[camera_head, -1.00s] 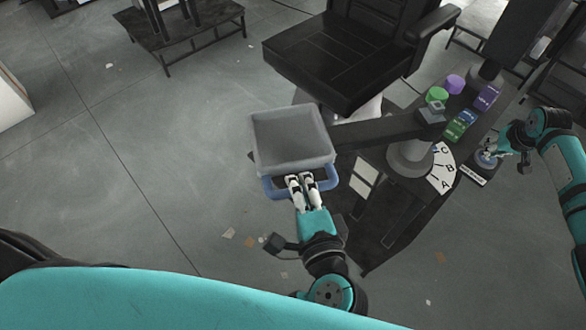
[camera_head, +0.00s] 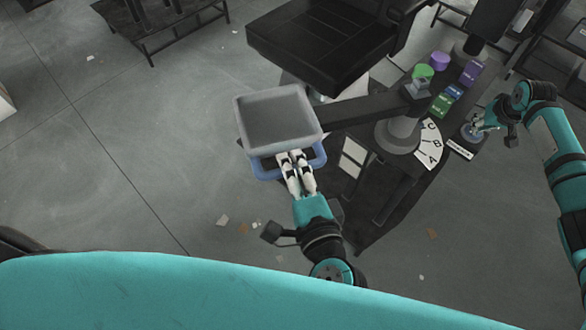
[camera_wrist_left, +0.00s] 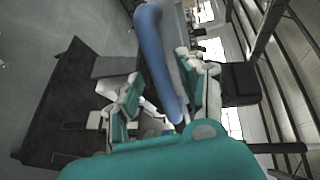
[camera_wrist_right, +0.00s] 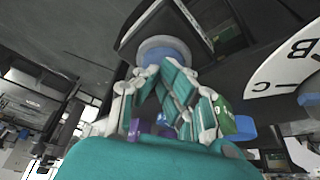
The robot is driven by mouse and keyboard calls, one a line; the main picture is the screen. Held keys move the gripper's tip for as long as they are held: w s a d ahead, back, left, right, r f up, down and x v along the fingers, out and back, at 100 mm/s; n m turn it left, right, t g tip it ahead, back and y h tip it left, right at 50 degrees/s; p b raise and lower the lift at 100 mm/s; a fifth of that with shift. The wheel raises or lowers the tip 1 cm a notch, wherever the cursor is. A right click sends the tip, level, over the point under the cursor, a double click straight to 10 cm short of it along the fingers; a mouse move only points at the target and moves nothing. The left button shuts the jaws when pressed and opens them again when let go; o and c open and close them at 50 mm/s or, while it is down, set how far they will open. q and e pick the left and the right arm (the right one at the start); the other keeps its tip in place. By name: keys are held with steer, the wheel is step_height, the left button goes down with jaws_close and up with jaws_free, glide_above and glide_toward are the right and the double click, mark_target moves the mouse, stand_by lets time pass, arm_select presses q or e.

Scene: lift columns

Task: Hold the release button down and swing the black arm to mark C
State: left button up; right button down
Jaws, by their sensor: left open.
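The black arm (camera_head: 362,109) reaches left from a grey column (camera_head: 400,135) and ends at a grey tray (camera_head: 240,122) with a blue handle (camera_head: 320,158). My left gripper (camera_head: 291,156) is open, its fingers at the handle's front bar; in the left wrist view the blue bar (camera_wrist_left: 158,62) runs between them. White scale marks C (camera_head: 432,126), B (camera_head: 437,144) and A (camera_head: 432,160) lie right of the column. My right gripper (camera_head: 477,124) is at the round release button (camera_head: 468,133). In the right wrist view its fingertips are together at the blue button (camera_wrist_right: 164,45); how far it is pressed cannot be told.
Green (camera_head: 422,71) and purple (camera_head: 440,61) knobs and several coloured blocks (camera_head: 440,106) stand behind the scale. A black chair (camera_head: 320,50) is behind the arm. Open floor (camera_head: 140,130) lies left of the tray.

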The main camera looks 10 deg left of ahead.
mark_target(263, 124)
arm_select(q)
steer(key=shift+w+a, duration=0.15)
steer(key=shift+a, duration=0.05)
steer(key=shift+w+a, duration=0.2)
steer(key=w+a+m+h, duration=0.1)
steer(key=w+a+h, duration=0.1)
steer(key=w, duration=0.1)
steer(key=w+a+m+t+h, duration=0.1)
steer(key=w+a+m, duration=0.1)
steer(key=w+a, duration=0.1)
steer(key=w+a+m+t+h, duration=0.1)
steer(key=w+a+h, duration=0.1)
steer(key=w, duration=0.2)
steer(key=shift+w+a+m+h, duration=0.25)
steer(key=shift+a+m+h, duration=0.05)
steer(key=shift+a+m, duration=0.1)
steer(key=w+a+m+h, duration=0.1)
steer(key=w+m+h, duration=0.1)
steer(key=w, duration=0.6)
steer(key=w+a+m+g+h, duration=0.1)
steer(key=w+a+m+h, duration=0.1)
steer(key=w+h, duration=0.3)
steer(key=w+m, duration=0.1)
steer(key=w, duration=0.1)
steer(key=shift+w+a, duration=0.25)
steer(key=shift+w, duration=0.1)
steer(key=shift+s, duration=0.15)
